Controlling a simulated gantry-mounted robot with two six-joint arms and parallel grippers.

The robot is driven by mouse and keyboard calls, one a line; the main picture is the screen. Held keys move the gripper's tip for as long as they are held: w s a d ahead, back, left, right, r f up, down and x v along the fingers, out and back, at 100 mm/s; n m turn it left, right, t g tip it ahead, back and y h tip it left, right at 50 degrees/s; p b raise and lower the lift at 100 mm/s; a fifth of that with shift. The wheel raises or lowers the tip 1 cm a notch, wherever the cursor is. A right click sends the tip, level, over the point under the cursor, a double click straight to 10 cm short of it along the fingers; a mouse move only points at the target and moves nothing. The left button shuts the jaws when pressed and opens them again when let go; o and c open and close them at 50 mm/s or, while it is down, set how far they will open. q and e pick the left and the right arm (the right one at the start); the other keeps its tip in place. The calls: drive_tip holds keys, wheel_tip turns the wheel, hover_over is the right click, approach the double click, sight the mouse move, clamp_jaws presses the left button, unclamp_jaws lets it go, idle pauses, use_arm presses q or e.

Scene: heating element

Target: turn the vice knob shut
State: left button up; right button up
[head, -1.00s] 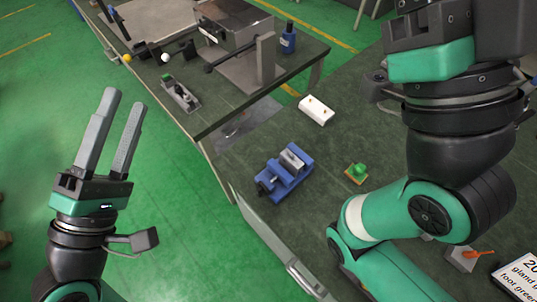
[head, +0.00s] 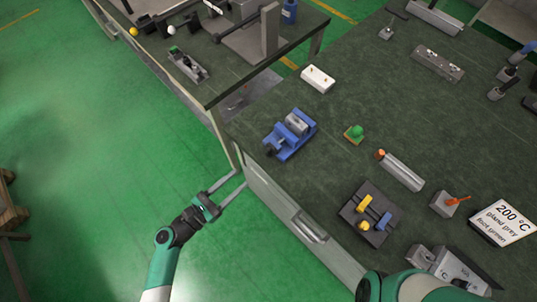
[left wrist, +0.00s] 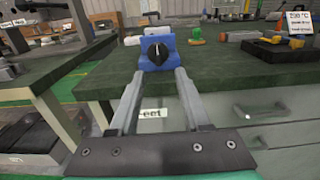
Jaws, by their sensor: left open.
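The blue vice (head: 290,135) sits on the dark green bench near its left edge. Its black knob (head: 269,150) is at the end facing the bench edge. My left gripper (head: 241,178) is open and empty, off the bench edge and short of the knob. Its fingers (left wrist: 159,74) point toward the vice, spread to either side of the knob's line, apart from it. My right gripper is out of view.
A white block (head: 317,79) and a green knob piece (head: 354,133) stand near the vice. A dark tray with yellow handles (head: 371,213) and a sign (head: 502,222) are farther right. The bench's front panel (head: 290,215) lies beside my left arm.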

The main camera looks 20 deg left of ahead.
sight(267, 152)
use_arm(q)
drive_tip(key=b+x, duration=0.1)
drive_tip(key=x, duration=0.4)
drive_tip(key=b+x, duration=0.1)
drive_tip(key=x, duration=0.5)
drive_tip(key=shift+w+a+r, duration=0.15)
drive_tip(key=shift+w, duration=0.2)
clamp_jaws()
